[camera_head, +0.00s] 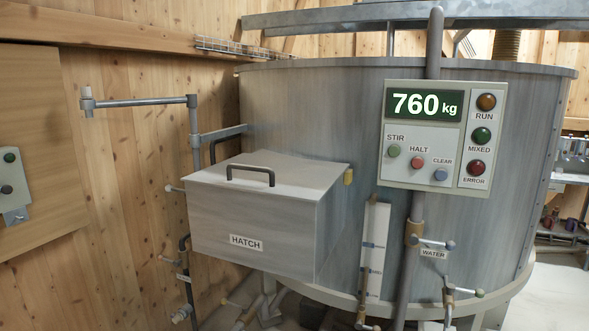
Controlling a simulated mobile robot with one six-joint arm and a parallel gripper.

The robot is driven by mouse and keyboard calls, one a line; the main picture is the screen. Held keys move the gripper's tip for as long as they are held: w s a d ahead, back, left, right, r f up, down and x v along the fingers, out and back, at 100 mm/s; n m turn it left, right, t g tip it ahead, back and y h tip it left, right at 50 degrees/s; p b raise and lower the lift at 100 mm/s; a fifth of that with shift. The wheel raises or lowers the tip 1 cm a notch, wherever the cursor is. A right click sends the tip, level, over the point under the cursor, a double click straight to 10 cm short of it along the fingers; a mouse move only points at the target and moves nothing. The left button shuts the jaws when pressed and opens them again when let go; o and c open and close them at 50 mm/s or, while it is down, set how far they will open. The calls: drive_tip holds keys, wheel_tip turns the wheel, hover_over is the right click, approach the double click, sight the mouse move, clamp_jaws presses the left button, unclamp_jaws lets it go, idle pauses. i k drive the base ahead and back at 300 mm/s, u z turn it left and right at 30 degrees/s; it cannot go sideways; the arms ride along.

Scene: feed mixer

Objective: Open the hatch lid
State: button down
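The hatch is a grey metal box on the left front of the big round mixer tank, with a "HATCH" label (246,242) on its front face. Its lid (300,174) lies flat and shut on top of the box. My gripper is not in this view.
The control panel (442,134) reads 760 kg. A jointed pipe arm (140,102) sticks out left above the hatch. A vertical pipe (411,260) with valves, including one labelled "WATER", stands right of the hatch. A wooden wall (130,190) is close on the left.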

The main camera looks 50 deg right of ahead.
sight(303, 179)
drive_tip(key=u, duration=0.5)
drive_tip(key=k, duration=0.15)
drive_tip(key=z, duration=2.05)
drive_tip(key=k, duration=0.9)
drive_tip(key=u, duration=0.2)
drive_tip(key=i, duration=0.8)
